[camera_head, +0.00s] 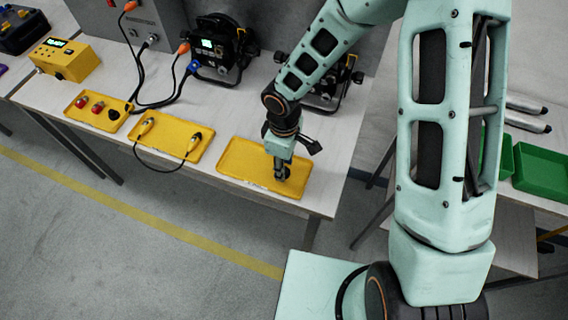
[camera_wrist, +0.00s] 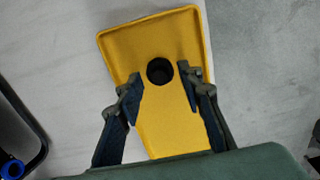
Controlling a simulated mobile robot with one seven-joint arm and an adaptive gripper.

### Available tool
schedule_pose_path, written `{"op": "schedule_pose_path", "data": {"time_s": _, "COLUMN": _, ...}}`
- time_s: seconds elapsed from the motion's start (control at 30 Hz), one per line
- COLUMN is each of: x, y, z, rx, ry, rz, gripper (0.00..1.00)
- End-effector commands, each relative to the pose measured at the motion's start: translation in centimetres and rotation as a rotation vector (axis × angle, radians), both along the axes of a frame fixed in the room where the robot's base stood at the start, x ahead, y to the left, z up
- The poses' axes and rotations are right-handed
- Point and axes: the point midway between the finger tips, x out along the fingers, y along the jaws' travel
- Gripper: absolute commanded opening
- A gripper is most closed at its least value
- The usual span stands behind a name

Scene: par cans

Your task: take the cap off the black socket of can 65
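A round black piece (camera_wrist: 160,70), which looks like a cap, lies on the right-hand yellow tray (camera_head: 240,152). My gripper (camera_head: 282,175) points down over this tray. In the wrist view my gripper (camera_wrist: 159,78) is open, with one finger on each side of the black piece; whether they touch it I cannot tell. One black par can (camera_head: 215,48) with a lit display stands at the back of the table. A second black can (camera_head: 328,97) is partly hidden behind my arm. I cannot read the number 65 or make out a capped black socket on either.
A middle yellow tray (camera_head: 168,140) holds a cable with two connectors. A left yellow tray (camera_head: 86,120) holds red and black caps. A yellow box (camera_head: 66,60) stands farther left. Cables run from a grey panel (camera_head: 135,25) toward the first can. Green bins (camera_head: 543,170) are at right.

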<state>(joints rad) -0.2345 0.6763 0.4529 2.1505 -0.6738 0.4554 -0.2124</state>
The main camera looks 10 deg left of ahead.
Motion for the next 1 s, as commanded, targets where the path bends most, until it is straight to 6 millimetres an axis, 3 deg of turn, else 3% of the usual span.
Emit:
{"op": "schedule_pose_path", "data": {"time_s": 0.33, "x": 0.1, "y": 0.0, "z": 1.1, "rx": 0.002, "ry": -0.002, "rz": 0.0, "gripper": 0.34}}
{"op": "schedule_pose_path", "data": {"time_s": 0.8, "x": 0.1, "y": 0.0, "z": 9.7, "rx": 0.001, "ry": -0.004, "rz": -0.002, "gripper": 0.34}}
{"op": "schedule_pose_path", "data": {"time_s": 1.0, "x": 0.1, "y": 0.0, "z": 11.6, "rx": 0.001, "ry": -0.001, "rz": -0.001, "gripper": 0.34}}
